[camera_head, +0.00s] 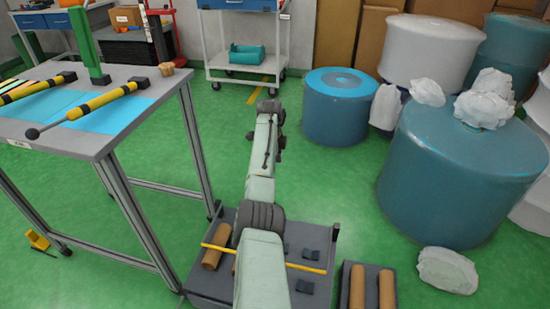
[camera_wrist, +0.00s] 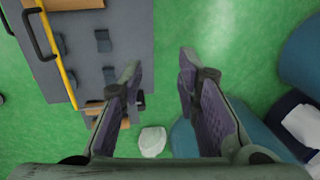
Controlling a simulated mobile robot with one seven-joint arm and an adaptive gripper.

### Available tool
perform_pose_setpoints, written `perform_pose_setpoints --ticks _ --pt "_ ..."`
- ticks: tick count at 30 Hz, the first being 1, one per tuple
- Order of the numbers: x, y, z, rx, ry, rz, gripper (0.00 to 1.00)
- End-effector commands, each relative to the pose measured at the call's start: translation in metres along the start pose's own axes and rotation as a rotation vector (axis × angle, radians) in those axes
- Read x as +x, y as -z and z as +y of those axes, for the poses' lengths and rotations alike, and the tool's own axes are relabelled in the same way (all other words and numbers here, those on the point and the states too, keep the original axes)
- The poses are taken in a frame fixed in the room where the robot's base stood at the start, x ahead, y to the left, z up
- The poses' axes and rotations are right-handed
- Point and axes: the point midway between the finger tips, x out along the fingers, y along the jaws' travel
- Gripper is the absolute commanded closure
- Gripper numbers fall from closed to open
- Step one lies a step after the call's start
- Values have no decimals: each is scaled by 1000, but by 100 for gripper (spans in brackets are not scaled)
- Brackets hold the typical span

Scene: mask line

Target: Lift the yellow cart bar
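The yellow cart bar (camera_head: 305,268) is a thin rod across the low dark grey cart (camera_head: 325,238) in the head view. My arm crosses in front of it and hides its middle. In the wrist view the bar (camera_wrist: 60,62) runs along the left part of the cart (camera_wrist: 125,18). My gripper (camera_wrist: 160,68) is open, with nothing between its fingers. Green floor shows between them. The bar lies left of the gripper, apart from both fingers. In the head view my arm reaches away past the cart, and the finger opening cannot be made out.
A workbench (camera_head: 105,150) with yellow-black bars stands at left. Large blue drums (camera_head: 335,110) and white bags (camera_head: 447,270) stand at right. A small dark tray (camera_head: 346,268) with brown rolls lies beside the cart. A white trolley (camera_head: 242,60) stands behind. Green floor is clear between.

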Motion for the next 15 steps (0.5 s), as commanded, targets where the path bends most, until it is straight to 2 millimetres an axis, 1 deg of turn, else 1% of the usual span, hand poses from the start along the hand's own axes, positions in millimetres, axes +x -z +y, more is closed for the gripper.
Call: perform_pose_setpoints --ticks 9,15 --pt "-6 0 -18 0 1 0 70" --pt "-12 1 -24 0 0 1 70"
